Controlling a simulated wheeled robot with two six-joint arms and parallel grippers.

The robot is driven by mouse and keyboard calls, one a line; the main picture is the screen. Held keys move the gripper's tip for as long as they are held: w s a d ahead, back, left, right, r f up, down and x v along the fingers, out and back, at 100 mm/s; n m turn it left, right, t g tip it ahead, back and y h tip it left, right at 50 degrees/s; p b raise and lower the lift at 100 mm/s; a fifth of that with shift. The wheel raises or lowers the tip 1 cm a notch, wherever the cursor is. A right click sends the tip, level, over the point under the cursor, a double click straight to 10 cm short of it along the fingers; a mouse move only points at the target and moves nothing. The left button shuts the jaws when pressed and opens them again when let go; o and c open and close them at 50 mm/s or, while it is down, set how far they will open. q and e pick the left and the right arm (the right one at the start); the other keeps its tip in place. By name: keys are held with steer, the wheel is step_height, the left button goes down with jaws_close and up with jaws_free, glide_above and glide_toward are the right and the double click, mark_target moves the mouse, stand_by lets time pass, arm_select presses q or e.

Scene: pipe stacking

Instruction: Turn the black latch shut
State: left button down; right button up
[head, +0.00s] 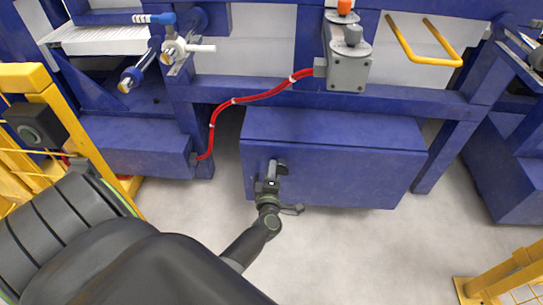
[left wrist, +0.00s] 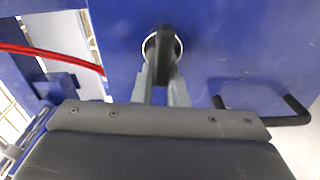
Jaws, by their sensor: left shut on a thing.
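The black latch (left wrist: 164,45) sits in a pale round ring on the front of a blue box, in the left wrist view. Its bar points down toward my gripper there. My left gripper (left wrist: 162,88) has its two grey fingers on either side of the bar and is shut on it. In the head view my left gripper (head: 269,180) is against the front of the blue box (head: 350,165), left of its middle. The latch (head: 282,167) shows only in small part there. My right gripper is not in view.
A black bar handle (left wrist: 272,119) is fixed on the box close to my gripper. A red cable (head: 250,97) runs above the box to a grey switch box (head: 348,70). Yellow fencing (head: 65,120) stands at the left.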

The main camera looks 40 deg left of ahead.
arm_select(q)
steer(key=shift+w+d+f+n, duration=0.2)
steer(key=shift+d+n, duration=0.2)
steer(key=shift+n, duration=0.1)
steer(key=shift+w+r, duration=0.1)
steer(key=c, duration=1.7)
jaws_free()
steer(key=shift+o, duration=1.3)
steer(key=shift+w+d, duration=0.15)
steer(key=shift+d, duration=0.05)
steer(key=shift+a, duration=0.1)
